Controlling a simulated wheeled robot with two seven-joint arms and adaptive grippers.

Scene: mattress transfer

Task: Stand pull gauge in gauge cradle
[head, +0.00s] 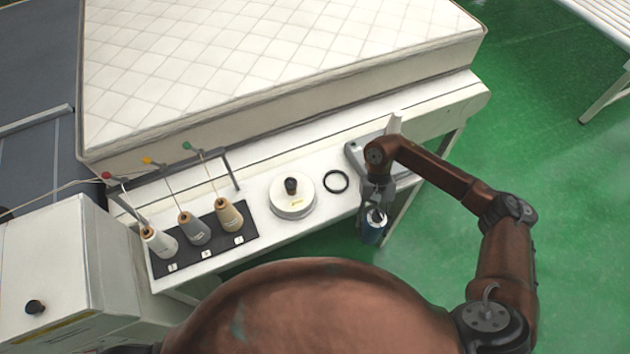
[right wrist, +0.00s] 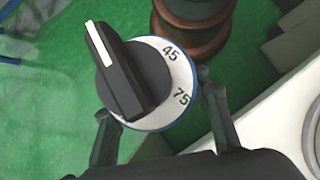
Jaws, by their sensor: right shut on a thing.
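The pull gauge (head: 374,230) is a blue-sided cylinder with a white dial and a black knob. My right gripper (head: 376,204) is shut on it, and it appears past the table's front edge, over the green floor. In the right wrist view the gauge (right wrist: 181,100) faces the camera, with "45" and "75" on its dial and a finger of the right gripper (right wrist: 160,120) on each side. A grey tray-like holder (head: 354,150), perhaps the gauge cradle, lies at the table's right end, partly hidden by my right arm. My left gripper is not in view.
A black ring (head: 336,181) and a round white canister with a black knob (head: 292,197) lie on the white table (head: 262,222). Several thread cones stand on a black mat (head: 205,254) at the left. A mattress (head: 270,60) lies behind. A white box (head: 60,270) stands front left.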

